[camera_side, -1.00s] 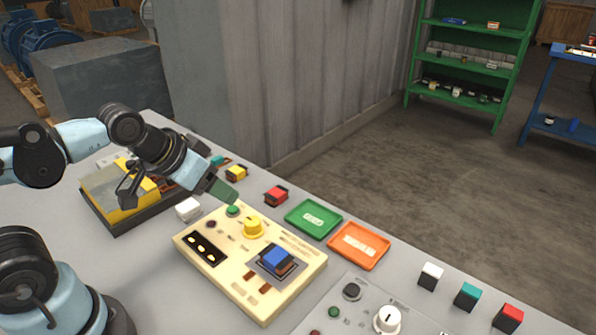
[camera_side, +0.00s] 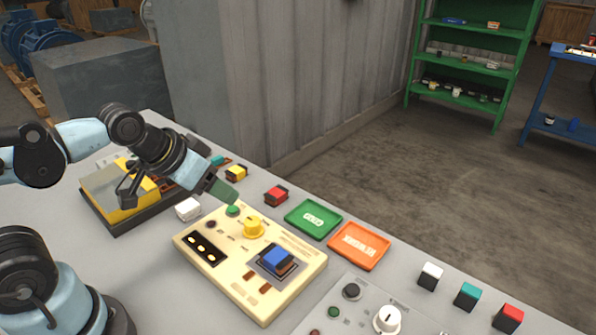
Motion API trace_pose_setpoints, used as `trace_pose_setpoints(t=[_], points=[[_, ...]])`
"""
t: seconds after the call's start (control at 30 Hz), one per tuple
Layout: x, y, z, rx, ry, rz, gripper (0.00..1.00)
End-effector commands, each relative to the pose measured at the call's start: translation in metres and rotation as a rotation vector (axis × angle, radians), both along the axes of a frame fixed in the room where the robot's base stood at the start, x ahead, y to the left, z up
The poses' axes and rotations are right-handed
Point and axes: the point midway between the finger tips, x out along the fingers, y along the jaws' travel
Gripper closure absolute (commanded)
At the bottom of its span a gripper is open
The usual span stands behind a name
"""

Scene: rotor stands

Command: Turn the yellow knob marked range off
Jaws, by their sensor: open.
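The yellow knob (camera_side: 252,226) stands on the cream control panel (camera_side: 222,276), near its back edge. Its marking is too small to read. A green button (camera_side: 233,210) sits just behind and left of the knob. My gripper (camera_side: 226,194) is open and empty, above the back left corner of the panel, close over the green button and apart from the knob. One finger is largely hidden. A blue block-shaped part (camera_side: 277,260) sits on a dark square to the right of the knob.
A green tray (camera_side: 293,231) and an orange tray (camera_side: 345,263) lie behind the panel. A white block (camera_side: 187,209) and a red block (camera_side: 276,195) stand near it. A grey panel with a white knob (camera_side: 387,319) is at front right.

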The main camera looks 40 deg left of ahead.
Motion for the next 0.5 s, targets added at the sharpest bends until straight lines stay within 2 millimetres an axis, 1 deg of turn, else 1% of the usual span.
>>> trace_pose_setpoints(t=[0.07,0.17,0.27,0.5], points=[[0.001,-0.001,0.001,0.021,0.013,-0.031,0.39],[0.005,-0.002,0.006,0.086,0.056,-0.135,0.39],[0.012,-0.005,0.011,0.186,0.125,-0.315,0.39],[0.030,-0.013,0.022,0.406,0.302,-0.860,0.39]])
